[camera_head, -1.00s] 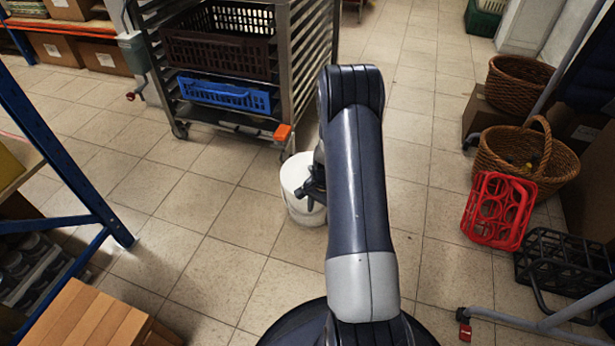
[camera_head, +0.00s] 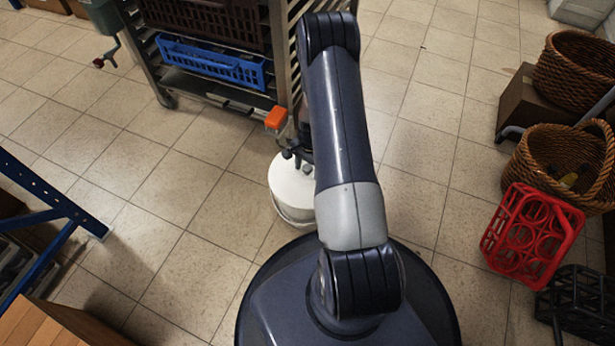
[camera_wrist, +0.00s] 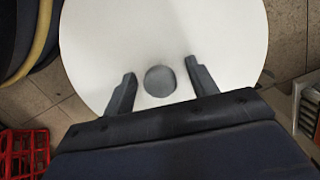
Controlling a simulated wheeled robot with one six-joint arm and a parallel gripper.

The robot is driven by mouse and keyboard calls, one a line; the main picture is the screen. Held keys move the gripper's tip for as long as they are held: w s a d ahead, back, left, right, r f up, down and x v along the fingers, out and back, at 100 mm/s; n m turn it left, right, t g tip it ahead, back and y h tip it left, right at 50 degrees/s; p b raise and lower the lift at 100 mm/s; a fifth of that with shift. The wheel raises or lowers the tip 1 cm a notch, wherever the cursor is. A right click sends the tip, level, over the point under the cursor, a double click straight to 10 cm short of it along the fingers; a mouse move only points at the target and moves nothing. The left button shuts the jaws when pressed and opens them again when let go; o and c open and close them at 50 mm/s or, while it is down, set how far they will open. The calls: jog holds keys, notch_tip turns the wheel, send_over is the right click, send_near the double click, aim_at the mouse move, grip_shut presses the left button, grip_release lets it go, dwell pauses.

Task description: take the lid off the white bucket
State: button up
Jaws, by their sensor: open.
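The white bucket (camera_head: 289,208) stands on the tiled floor just in front of my base, partly hidden by my arm. Its flat round white lid (camera_head: 291,181) is on top. In the wrist view the lid (camera_wrist: 150,45) fills the upper middle, with a round grey knob (camera_wrist: 160,80) on it. My gripper (camera_wrist: 158,82) is open, with one dark finger on each side of the knob in the picture. I cannot tell whether the fingers are level with the knob or above it. In the head view my gripper (camera_head: 294,156) is mostly hidden behind my arm, over the lid.
A metal rack with a blue crate (camera_head: 210,62) stands just behind the bucket, its orange part (camera_head: 276,117) close to my arm. A red bottle carrier (camera_head: 532,232) and wicker baskets (camera_head: 563,165) are at right. A blue shelf frame (camera_head: 50,205) is at left. Floor between is clear.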

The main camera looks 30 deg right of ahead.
jog(key=shift+r, duration=0.1)
jog(key=c, duration=1.1)
jog(key=shift+o, duration=0.2)
jog(key=shift+r, duration=0.1)
